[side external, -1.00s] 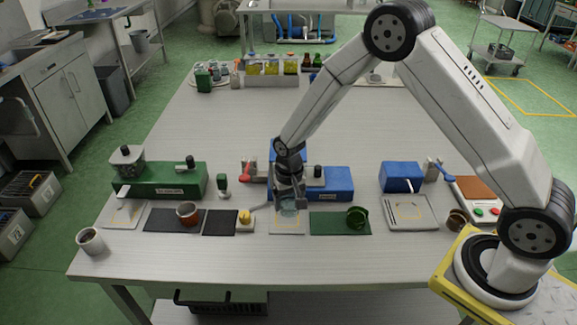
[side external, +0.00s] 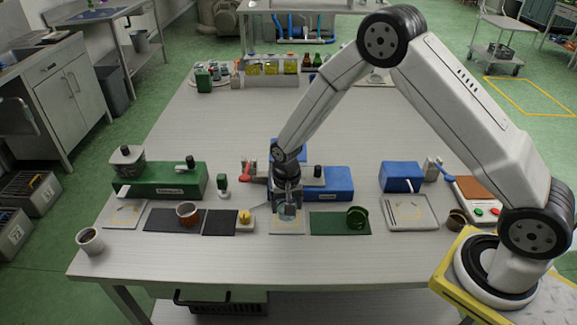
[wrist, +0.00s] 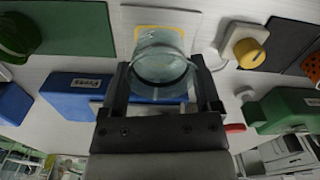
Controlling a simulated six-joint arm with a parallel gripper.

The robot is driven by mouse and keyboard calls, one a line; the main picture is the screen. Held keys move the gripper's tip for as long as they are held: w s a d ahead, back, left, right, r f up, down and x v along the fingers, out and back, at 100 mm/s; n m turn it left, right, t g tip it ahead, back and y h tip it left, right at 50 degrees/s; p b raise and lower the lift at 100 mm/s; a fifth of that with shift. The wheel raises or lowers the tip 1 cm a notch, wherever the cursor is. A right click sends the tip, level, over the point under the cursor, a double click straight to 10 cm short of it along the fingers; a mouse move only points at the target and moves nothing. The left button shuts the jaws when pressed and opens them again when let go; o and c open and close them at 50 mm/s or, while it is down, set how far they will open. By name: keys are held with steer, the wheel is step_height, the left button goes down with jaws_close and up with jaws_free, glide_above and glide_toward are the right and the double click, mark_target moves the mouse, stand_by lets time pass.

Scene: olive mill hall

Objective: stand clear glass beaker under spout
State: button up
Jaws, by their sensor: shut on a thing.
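The clear glass beaker (side external: 287,213) is between the fingers of my gripper (side external: 288,206), which is shut on it. In the wrist view the beaker (wrist: 162,62) shows its round rim, with a finger on each side. It is over or on a pale plate with a yellow outline (side external: 287,230), in front of the blue press (side external: 330,184). I cannot tell whether its base touches the plate. The press also shows in the wrist view (wrist: 78,92); its spout is hidden behind my gripper and wrist.
A yellow knob on a small base (side external: 244,219) stands just left of the plate. A green mat (side external: 328,223) with a green cup (side external: 357,217) is to the right. A reddish-brown cup (side external: 188,214) stands on a dark mat further left.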

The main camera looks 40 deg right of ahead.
steer(key=shift+f, duration=2.35)
steer(key=shift+w+d+f, duration=0.15)
steer(key=shift+w+d, duration=0.05)
steer(key=shift+w, duration=0.05)
steer(key=shift+w+d, duration=0.85)
steer(key=shift+d, duration=0.05)
steer(key=o, duration=0.8)
